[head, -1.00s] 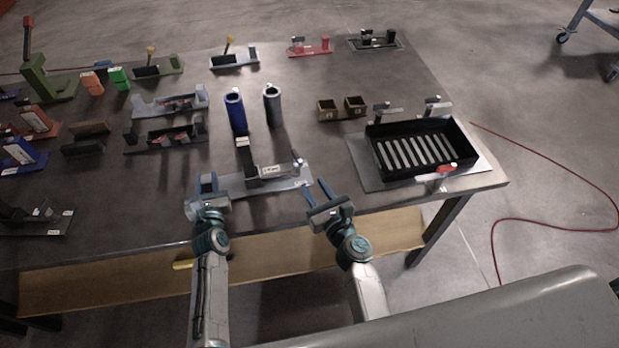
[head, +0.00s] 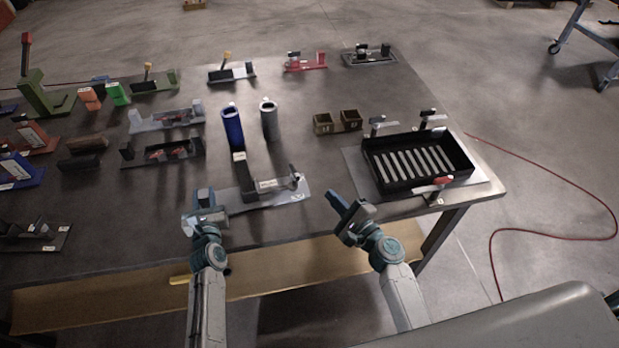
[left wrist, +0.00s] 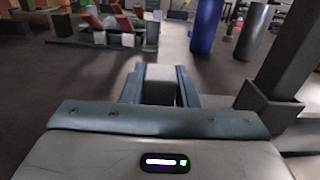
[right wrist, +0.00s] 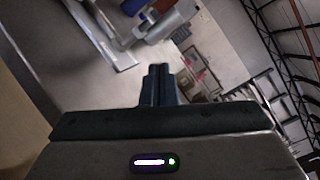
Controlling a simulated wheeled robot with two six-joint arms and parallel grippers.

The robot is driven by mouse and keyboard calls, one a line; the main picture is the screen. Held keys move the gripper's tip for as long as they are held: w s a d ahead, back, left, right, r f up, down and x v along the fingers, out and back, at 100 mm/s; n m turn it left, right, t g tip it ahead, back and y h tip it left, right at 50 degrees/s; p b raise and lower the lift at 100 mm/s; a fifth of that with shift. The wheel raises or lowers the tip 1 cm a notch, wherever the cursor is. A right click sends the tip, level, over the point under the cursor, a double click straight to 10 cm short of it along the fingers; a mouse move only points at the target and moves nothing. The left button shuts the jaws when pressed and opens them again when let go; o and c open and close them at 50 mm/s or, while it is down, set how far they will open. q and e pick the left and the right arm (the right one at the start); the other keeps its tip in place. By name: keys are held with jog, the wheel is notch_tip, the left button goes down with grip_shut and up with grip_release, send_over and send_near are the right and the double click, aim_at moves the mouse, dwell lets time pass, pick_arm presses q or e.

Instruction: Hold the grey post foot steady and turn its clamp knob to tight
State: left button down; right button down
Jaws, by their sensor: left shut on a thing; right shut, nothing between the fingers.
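The grey post foot is a flat grey plate (head: 238,204) near the table's front edge, with a dark upright post (head: 240,163) and a low dark block with a white label. A small upright part (head: 294,177) stands at its right end; I cannot tell whether it is the clamp knob, or how it is turned. My left gripper (head: 204,194) is at the plate's left end, shut on a grey block (left wrist: 160,73) of the foot. My right gripper (head: 345,202) is shut and empty, right of the plate and apart from it. Its closed fingers show in the right wrist view (right wrist: 159,84).
A black slotted tray (head: 468,168) with red-handled clamp stands right of the foot. Blue (head: 233,126) and dark grey (head: 270,122) cylinders stand behind it. Small brown boxes (head: 337,122) are behind right. Several fixtures fill the table's left side.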

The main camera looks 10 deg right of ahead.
aim_at(299, 178)
jog(key=d+n, duration=0.1)
jog(key=n, duration=0.1)
jog(key=d+n+y, duration=0.1)
jog(key=n, duration=0.1)
jog(key=d+n, duration=0.1)
jog(key=n, duration=0.2)
jog(key=shift+w+d+r+g, duration=0.15)
jog(key=shift+d+r+g, duration=0.1)
jog(key=shift+g, duration=0.15)
jog(key=shift+d+n, duration=0.1)
jog(key=shift+n, duration=0.3)
jog(key=shift+w, duration=0.2)
jog(key=shift+y, duration=0.3)
jog(key=x, duration=0.9)
jog(key=a, duration=0.3)
jog(key=shift+s+a, duration=0.1)
jog(key=shift+a, duration=0.05)
jog(key=shift+s+a, duration=0.2)
jog(key=shift+a, duration=0.25)
jog(key=shift+s+a, duration=0.2)
jog(key=shift+a, duration=0.25)
jog(key=shift+s+a, duration=0.2)
jog(key=shift+a, duration=0.25)
